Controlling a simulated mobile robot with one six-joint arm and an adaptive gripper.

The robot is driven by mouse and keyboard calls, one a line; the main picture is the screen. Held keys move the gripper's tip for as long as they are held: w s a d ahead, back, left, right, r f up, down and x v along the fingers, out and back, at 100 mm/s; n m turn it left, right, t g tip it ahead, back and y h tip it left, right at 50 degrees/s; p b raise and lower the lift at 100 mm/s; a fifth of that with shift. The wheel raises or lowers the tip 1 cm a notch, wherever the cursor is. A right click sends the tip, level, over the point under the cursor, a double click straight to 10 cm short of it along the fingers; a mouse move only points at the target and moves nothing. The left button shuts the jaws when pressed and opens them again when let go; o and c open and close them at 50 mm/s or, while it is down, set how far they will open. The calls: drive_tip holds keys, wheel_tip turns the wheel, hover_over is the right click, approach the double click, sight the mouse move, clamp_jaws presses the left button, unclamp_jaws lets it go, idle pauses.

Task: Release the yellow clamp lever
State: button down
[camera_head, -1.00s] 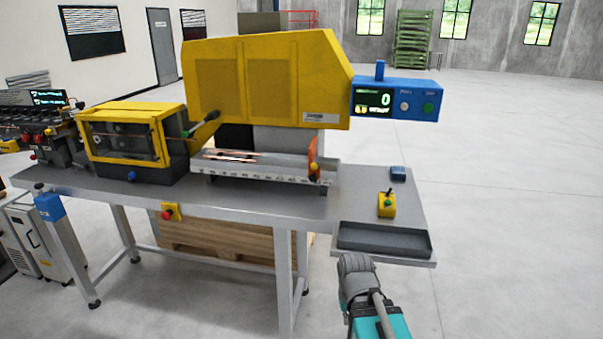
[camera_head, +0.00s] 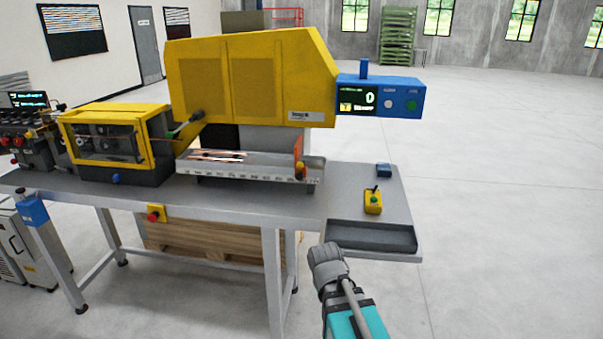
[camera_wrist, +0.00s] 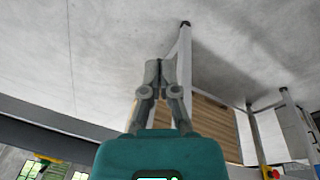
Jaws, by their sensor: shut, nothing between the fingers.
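An upright orange plate (camera_head: 298,147) with a small yellow-orange knob (camera_head: 300,166) stands at the right end of the white tray under the yellow machine (camera_head: 250,80). A dark-knobbed lever with a green sleeve (camera_head: 184,127) sticks up at the machine's left side. A small yellow box (camera_head: 373,204) with a green button and short dark stick stands on the bench's right part. I cannot tell which is the clamp lever. My gripper (camera_wrist: 160,66) is shut and empty in the wrist view, apart from all of these. In the head view my wrist is in front of the bench.
The grey bench (camera_head: 345,190) carries a dark shallow tray (camera_head: 370,237) at its front right corner. A blue panel (camera_head: 380,97) juts out right of the machine. A wooden pallet (camera_head: 205,237) is under the bench. Open floor (camera_head: 500,200) lies to the right.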

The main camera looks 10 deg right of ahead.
sight(301, 164)
drive_tip(key=w+r+n+t+h+p, duration=0.1)
drive_tip(key=w+r+n+t, duration=0.1)
drive_tip(key=w, duration=0.4)
drive_tip(key=w+d+r+n+t+h+p, duration=0.1)
drive_tip(key=w+r+n+t+h, duration=0.1)
drive_tip(key=w+r+n, duration=0.2)
drive_tip(key=w+d+r+n+t+h+p, duration=0.1)
drive_tip(key=w+r+n+t, duration=0.2)
drive_tip(key=w+n, duration=0.3)
drive_tip(key=shift+w+d+r+n, duration=0.15)
drive_tip(key=shift+w+r+n, duration=0.05)
drive_tip(key=shift+w, duration=0.4)
drive_tip(key=shift+w+d+r+n, duration=0.1)
drive_tip(key=shift+w+r+n, duration=0.1)
drive_tip(key=shift+w, duration=0.35)
drive_tip(key=w+a+r+n+t+y+p, duration=0.1)
drive_tip(key=w+a+r+n+t, duration=0.6)
drive_tip(key=n, duration=0.9)
drive_tip(key=w+r+p, duration=0.1)
drive_tip(key=w+r, duration=0.2)
drive_tip(key=w, duration=0.2)
drive_tip(key=shift+w+a+r, duration=0.15)
drive_tip(key=shift+w+r, duration=0.2)
drive_tip(key=shift+w, duration=0.05)
drive_tip(key=b+x, duration=0.1)
drive_tip(key=x, duration=0.9)
drive_tip(key=shift+b, duration=0.35)
